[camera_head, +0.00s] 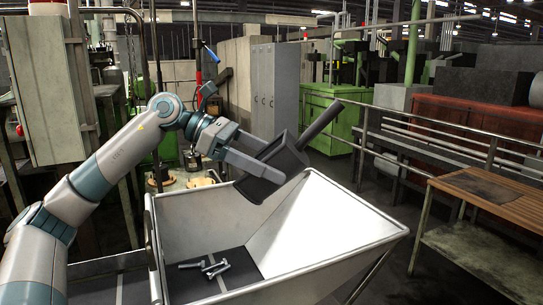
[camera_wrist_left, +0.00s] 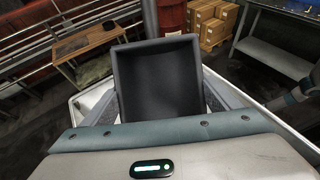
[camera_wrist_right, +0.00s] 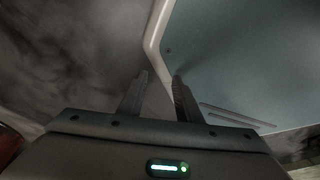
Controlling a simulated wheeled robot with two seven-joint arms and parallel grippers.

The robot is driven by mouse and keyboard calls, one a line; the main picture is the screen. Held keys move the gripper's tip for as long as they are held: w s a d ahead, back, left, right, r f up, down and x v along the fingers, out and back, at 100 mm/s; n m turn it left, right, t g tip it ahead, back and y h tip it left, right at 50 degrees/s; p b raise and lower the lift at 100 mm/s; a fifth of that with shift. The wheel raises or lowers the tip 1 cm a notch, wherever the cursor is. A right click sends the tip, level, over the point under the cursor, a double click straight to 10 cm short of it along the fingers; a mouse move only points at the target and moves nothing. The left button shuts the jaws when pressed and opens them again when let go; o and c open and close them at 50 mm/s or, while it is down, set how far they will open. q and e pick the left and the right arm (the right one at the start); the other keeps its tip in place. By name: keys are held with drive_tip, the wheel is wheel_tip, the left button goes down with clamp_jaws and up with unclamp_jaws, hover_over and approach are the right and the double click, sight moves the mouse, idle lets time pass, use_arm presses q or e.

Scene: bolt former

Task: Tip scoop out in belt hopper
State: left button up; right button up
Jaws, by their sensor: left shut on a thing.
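The dark grey scoop (camera_head: 284,166) is tilted in the air above the pale belt hopper (camera_head: 340,205), its handle pointing up and right. My left gripper (camera_head: 262,164) is shut on the scoop, one finger along each side of it. In the left wrist view the scoop (camera_wrist_left: 158,80) faces the camera, and its visible inside looks empty. Several grey bolts (camera_head: 209,267) lie on the dark belt at the bottom of the hopper. My right gripper (camera_wrist_right: 160,76) shows only in its own wrist view. Its fingers are apart with nothing visible held between them.
A wooden-topped bench (camera_head: 490,200) and metal railings stand to the right of the hopper. A green machine (camera_head: 325,120) and grey lockers (camera_head: 276,90) stand behind. In the right wrist view a pale edge and a bluish panel (camera_wrist_right: 240,60) lie beyond the fingers.

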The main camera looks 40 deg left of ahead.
use_arm(q)
drive_tip(key=r+p, duration=0.1)
drive_tip(key=p, duration=0.1)
drive_tip(key=shift+y+p, duration=0.3)
drive_tip(key=shift+p, duration=0.05)
use_arm(e)
drive_tip(key=s+d+r+g, duration=0.1)
drive_tip(key=s+d+g, duration=0.15)
drive_tip(key=s, duration=0.45)
use_arm(q)
wheel_tip(320, 180, up, 6)
drive_tip(key=g+y+p, duration=0.4)
drive_tip(key=y+p, duration=0.2)
drive_tip(key=p, duration=0.9)
drive_tip(key=shift+r, duration=0.2)
use_arm(e)
wheel_tip(320, 180, up, 16)
drive_tip(key=shift+f+h, duration=0.15)
drive_tip(key=shift+h, duration=0.15)
drive_tip(key=shift+t, duration=0.25)
